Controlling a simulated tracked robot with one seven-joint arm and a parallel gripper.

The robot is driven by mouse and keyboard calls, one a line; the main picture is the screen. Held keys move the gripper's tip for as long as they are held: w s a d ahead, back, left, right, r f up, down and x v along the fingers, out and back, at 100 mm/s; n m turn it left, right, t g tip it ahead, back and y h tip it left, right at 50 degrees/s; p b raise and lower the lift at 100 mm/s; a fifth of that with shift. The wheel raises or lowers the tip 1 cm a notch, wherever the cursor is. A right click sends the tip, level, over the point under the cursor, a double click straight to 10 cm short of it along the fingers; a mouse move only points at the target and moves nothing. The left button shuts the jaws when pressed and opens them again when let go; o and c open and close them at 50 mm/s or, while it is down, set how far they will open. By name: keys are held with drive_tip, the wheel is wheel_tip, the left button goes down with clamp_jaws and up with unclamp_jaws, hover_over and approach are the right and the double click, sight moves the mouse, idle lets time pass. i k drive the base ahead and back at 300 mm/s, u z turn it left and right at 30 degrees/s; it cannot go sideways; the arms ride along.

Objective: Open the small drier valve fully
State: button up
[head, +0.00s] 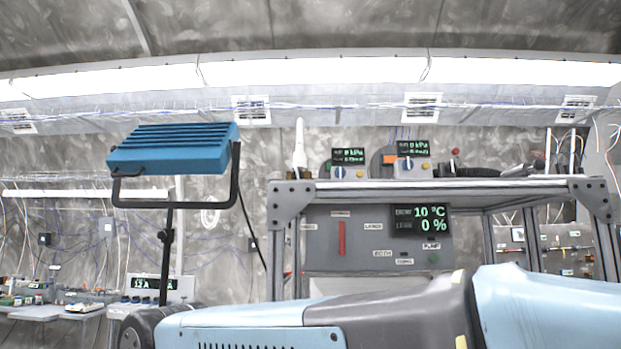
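A grey panel (322,262) under the shelf of a metal frame carries a red upright handle (342,238). Small labels surround the handle; one to its right seems to read LARGE (374,226), and the one to its left (307,226) is too small to read surely. I cannot tell whether this handle is the small drier valve. A display (420,220) on the panel's right reads 10 °C and 0 %. My light blue and grey arm crosses the bottom of the view and hides what lies below the panel. My gripper is not in view.
The frame's top shelf (500,183) holds two small displays reading 0 kPa (348,156) (411,148), a white cone-shaped piece (299,145) and a dark hose (470,172). A blue lamp (172,148) on a stand is at left. Cluttered benches (60,308) stand far left.

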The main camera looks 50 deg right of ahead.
sight(340, 173)
drive_tip(key=u, duration=0.25)
drive_tip(key=i, duration=0.95)
drive_tip(key=z, duration=2.7)
